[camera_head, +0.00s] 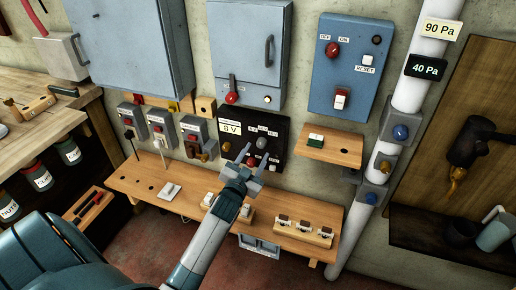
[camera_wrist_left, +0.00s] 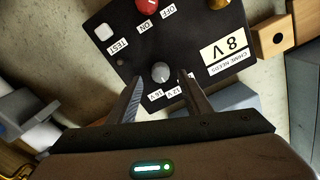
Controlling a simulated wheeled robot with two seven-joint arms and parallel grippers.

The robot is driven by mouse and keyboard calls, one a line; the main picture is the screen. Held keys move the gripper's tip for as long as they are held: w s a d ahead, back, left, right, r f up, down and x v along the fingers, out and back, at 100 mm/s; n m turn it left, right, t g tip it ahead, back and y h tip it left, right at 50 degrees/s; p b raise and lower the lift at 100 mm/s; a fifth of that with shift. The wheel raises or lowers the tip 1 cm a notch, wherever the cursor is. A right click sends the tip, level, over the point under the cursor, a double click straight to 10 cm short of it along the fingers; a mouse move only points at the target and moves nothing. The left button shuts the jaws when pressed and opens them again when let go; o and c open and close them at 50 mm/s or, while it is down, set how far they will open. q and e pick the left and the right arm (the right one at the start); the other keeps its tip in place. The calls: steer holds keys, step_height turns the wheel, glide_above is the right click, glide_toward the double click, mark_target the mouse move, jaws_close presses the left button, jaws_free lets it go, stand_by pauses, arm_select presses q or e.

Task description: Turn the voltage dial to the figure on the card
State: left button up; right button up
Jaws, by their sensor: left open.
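The voltage dial is a round grey knob (camera_head: 262,142) on a black panel (camera_head: 280,128); it also shows in the left wrist view (camera_wrist_left: 160,72). My left gripper (camera_head: 252,155) is open in front of the panel. In the left wrist view its fingertips (camera_wrist_left: 160,71) lie either side of the knob, with gaps showing. My right gripper is out of view.
The panel also bears a red knob (camera_wrist_left: 148,6), a white TEST button (camera_wrist_left: 104,32) and a brass dome (camera_wrist_left: 219,3). A wooden shelf (camera_head: 150,187) with small switches runs below. A small wooden ledge (camera_head: 335,152) and a white pipe (camera_head: 408,95) stand to the right.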

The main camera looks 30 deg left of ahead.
mark_target(260, 146)
arm_select(q)
steer(key=shift+x, duration=1.55)
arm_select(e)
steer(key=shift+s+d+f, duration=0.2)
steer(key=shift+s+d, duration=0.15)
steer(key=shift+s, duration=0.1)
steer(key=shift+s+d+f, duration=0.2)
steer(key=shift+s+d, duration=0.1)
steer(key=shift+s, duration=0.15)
arm_select(q)
steer(key=c, duration=1.1)
steer(key=shift+o, duration=0.2)
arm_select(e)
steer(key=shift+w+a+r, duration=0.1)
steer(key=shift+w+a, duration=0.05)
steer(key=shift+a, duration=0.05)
